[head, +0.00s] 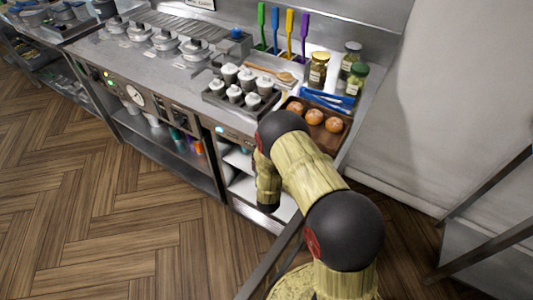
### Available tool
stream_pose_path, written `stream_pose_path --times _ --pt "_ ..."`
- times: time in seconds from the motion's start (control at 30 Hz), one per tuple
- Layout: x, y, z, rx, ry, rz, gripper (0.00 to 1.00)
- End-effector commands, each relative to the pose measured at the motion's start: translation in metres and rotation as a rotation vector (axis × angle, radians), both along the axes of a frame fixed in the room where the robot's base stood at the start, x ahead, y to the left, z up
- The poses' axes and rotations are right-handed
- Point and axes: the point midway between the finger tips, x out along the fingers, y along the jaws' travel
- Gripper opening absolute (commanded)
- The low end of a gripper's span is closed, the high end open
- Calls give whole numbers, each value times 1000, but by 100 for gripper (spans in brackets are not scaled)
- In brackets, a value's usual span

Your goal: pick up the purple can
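I cannot make out a purple can for certain. Several small coloured items stand on the lower shelf under the range, among them a teal one (176,133) and an orange one (198,148); they are too small and dark to identify. My arm reaches forward from the lower right to the front of the counter and bends down there. My gripper does not show; the arm's own links hide whatever is beyond the bend.
The steel counter holds a tray of white-lidded pots (240,88), a wooden tray (333,138) of orange-brown round items, blue tongs (328,100), jars (318,70) and upright coloured utensils (283,30). The wooden floor (120,210) at left is clear.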

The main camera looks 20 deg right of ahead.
Motion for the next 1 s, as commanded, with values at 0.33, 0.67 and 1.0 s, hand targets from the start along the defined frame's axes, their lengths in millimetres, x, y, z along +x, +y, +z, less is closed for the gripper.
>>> stream_pose_path --times 0.33,0.67,1.0 --pt "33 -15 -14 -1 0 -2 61" --pt "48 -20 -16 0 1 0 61" --pt "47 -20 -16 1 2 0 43"
